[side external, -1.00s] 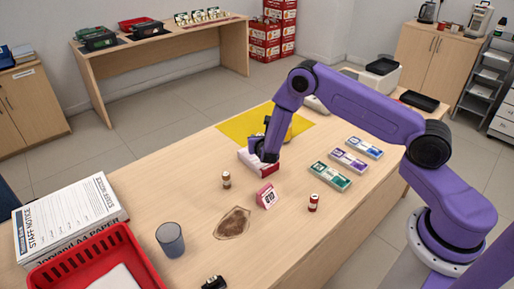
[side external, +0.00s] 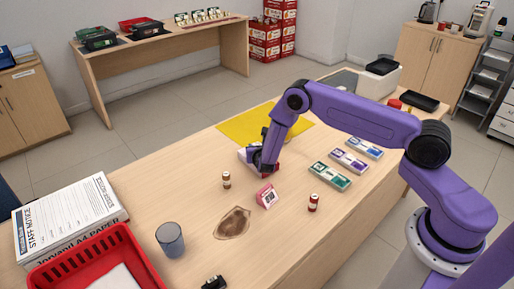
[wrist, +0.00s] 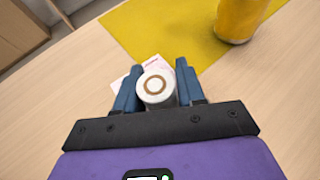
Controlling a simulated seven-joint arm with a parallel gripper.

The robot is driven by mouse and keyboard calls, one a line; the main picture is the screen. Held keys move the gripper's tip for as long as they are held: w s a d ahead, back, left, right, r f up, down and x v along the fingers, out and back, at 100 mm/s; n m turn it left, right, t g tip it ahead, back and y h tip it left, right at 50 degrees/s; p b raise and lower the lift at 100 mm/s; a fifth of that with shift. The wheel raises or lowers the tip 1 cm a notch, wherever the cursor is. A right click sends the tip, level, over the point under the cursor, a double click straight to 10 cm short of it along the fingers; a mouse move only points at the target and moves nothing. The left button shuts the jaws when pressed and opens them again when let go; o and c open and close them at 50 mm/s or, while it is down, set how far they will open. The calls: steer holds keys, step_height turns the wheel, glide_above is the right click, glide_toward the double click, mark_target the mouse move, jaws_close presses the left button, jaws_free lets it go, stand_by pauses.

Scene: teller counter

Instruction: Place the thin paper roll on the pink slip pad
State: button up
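The thin paper roll (wrist: 155,86) is white with a brown ringed core, and its round end faces up in the wrist view. My gripper (wrist: 158,80) has a blue finger on each side of it, close against its sides. The arm hides the roll there. Whether the roll touches the pad is hidden.
A yellow mat (side external: 245,128) lies behind, with a yellow cylinder (wrist: 238,18) on it. Several coloured boxes (side external: 330,176) lie to the right.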

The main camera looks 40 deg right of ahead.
steer(key=shift+o, duration=1.1)
steer(key=shift+r, duration=0.2)
steer(key=v, duration=1.2)
steer(key=s+r+m+g+h, duration=0.2)
steer(key=s+r+m+g, duration=0.2)
steer(key=s+r+m, duration=0.7)
steer(key=s+a+r+m+g+y, duration=0.1)
steer(key=s+r+m+g+y, duration=0.1)
steer(key=s, duration=0.7)
steer(key=s+a+r+m+g+y, duration=0.1)
steer(key=s+r+y, duration=0.3)
steer(key=s, duration=0.5)
steer(key=s+a+r+m+g+y, duration=0.2)
steer(key=s+r+g+y, duration=0.1)
steer(key=s, duration=0.6)
steer(key=shift+r+m+g+y, duration=0.3)
steer(key=shift+r+g+y, duration=0.1)
steer(key=shift+r+g, duration=0.1)
